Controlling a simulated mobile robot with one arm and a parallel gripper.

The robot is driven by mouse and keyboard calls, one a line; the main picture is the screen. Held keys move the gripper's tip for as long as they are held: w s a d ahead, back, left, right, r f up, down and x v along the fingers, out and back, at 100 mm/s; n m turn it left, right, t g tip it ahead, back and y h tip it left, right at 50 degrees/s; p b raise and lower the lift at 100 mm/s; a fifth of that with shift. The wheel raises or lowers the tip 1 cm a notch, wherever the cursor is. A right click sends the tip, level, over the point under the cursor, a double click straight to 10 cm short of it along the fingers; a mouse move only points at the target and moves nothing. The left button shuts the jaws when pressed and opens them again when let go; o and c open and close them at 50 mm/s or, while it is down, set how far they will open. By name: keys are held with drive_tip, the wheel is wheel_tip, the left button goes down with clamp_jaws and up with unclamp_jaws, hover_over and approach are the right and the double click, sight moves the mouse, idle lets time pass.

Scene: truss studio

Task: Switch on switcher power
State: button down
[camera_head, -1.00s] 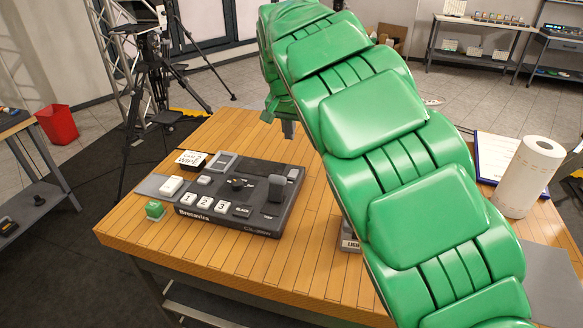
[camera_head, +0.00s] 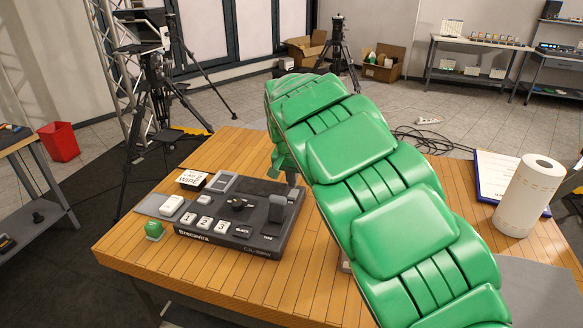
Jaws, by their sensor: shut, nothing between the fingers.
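The dark grey switcher (camera_head: 215,238) sits on the wooden table, with white numbered buttons, dark buttons, a round knob and an upright dark lever (camera_head: 278,206) at its right. I cannot tell which control is the power switch or whether it is on. A white button block (camera_head: 171,205) is at its left end.
A green object (camera_head: 154,231) stands by the switcher's front left. A lettered card (camera_head: 192,179) is behind it. A paper roll (camera_head: 527,197) and a white-and-blue board (camera_head: 497,172) are at the table's right. The wooden table (camera_head: 240,283) is clear in front of the switcher.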

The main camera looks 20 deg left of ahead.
sight(294, 193)
drive_tip(key=shift+s+f, duration=0.15)
drive_tip(key=shift+f, duration=1.25)
drive_tip(key=shift+s+f, duration=0.1)
drive_tip(key=shift+s+f+t, duration=0.15)
drive_tip(key=shift+f+t, duration=0.1)
drive_tip(key=shift+t, duration=0.25)
drive_tip(key=shift+w, duration=0.25)
drive_tip(key=shift+w+r, duration=0.25)
drive_tip(key=shift+w, duration=0.25)
drive_tip(key=shift+r, duration=0.15)
